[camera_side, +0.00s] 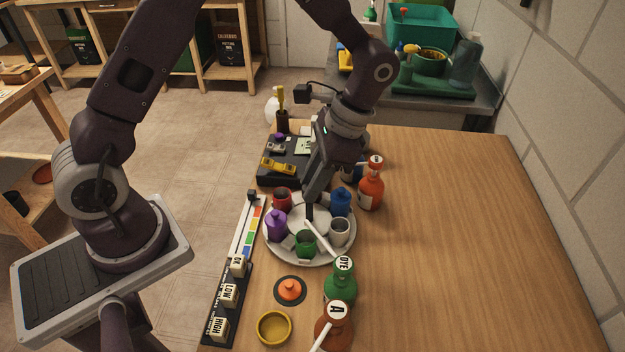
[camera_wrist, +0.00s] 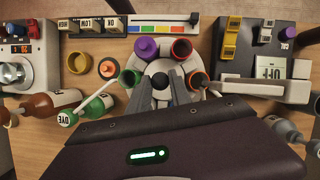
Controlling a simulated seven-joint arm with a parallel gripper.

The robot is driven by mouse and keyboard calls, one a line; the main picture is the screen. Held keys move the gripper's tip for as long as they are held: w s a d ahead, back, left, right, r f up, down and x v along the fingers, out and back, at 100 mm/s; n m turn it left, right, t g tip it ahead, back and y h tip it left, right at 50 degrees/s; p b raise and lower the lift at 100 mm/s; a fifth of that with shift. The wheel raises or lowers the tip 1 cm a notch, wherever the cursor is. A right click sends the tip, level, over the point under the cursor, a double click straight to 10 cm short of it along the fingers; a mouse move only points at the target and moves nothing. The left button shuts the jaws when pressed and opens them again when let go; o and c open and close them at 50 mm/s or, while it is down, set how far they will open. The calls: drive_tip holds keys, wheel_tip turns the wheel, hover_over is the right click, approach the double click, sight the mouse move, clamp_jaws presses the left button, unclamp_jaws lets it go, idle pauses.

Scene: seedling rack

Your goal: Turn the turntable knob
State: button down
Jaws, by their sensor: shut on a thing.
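The turntable (camera_side: 322,260) is a round pale disc on the wooden bench, carrying red (camera_side: 282,197), purple (camera_side: 276,226), green (camera_side: 305,243), white (camera_side: 340,232) and blue (camera_side: 341,202) containers around its edge. My gripper (camera_side: 309,208) reaches down over the middle of the disc, between the containers. Its fingers, also in the wrist view (camera_wrist: 169,76), are shut on the turntable knob at the centre. The fingers hide most of the knob. A white stick leans across the disc near the green and white containers.
An orange bottle (camera_side: 371,187) stands close behind right, and a green dye bottle (camera_side: 340,283) in front. A colour strip with label blocks (camera_side: 229,292) runs along the left. An orange-knobbed lid (camera_side: 289,289) and a yellow dish (camera_side: 273,327) lie in front. The bench's right side is clear.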

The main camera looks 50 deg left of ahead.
drive_tip(key=c, duration=1.2)
unclamp_jaws()
drive_tip(key=v, duration=0.7)
drive_tip(key=shift+r, duration=0.15)
drive_tip(key=s+a+r+n+t+h, duration=0.1)
drive_tip(key=s+a+r+n+t, duration=0.3)
drive_tip(key=s+r, duration=0.6)
drive_tip(key=s+t, duration=0.1)
drive_tip(key=s, duration=0.1)
drive_tip(key=s+r+n+t, duration=0.1)
drive_tip(key=s+t, duration=0.1)
drive_tip(key=s, duration=0.1)
drive_tip(key=s+n+t+h, duration=0.1)
drive_tip(key=s+t, duration=0.1)
drive_tip(key=s, duration=0.1)
drive_tip(key=shift+s+a+r, duration=0.15)
drive_tip(key=shift+s, duration=0.05)
